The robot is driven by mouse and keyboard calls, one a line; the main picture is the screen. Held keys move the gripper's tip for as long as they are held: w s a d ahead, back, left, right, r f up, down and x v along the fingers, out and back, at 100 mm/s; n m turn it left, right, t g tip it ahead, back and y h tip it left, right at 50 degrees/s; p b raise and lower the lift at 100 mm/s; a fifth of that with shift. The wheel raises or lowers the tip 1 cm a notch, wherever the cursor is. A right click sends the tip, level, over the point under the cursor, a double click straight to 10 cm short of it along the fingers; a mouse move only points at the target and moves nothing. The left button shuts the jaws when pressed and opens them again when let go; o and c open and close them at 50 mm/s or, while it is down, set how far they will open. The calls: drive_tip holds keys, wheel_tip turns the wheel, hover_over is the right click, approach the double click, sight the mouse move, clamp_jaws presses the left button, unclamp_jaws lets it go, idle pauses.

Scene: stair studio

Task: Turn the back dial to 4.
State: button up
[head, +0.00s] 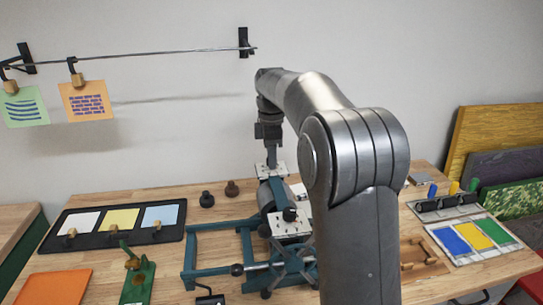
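A teal press-like machine (214,228) stands on the wooden table, with a spoked handwheel (292,265) at its front. A pale back dial plate (262,171) sits on its far end. My gripper (271,162) points down right over this plate, its fingertips at or just above it. The back dial's knob is hidden by the fingers, and its marks are too small to read. I cannot tell whether the fingers are apart or touching the knob. A nearer dial plate (291,230) carries a black knob (290,214). My arm covers the machine's right side.
Two small dark knobs (207,199) stand left of the machine. A black tray (85,245) with coloured cards lies at the left, near a green clamp-like piece (138,280) and an orange sheet (53,286). A colour-patch tray (437,235) lies right. Notes hang from a wall rail (160,52).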

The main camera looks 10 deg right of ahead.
drive_tip(key=c, duration=0.6)
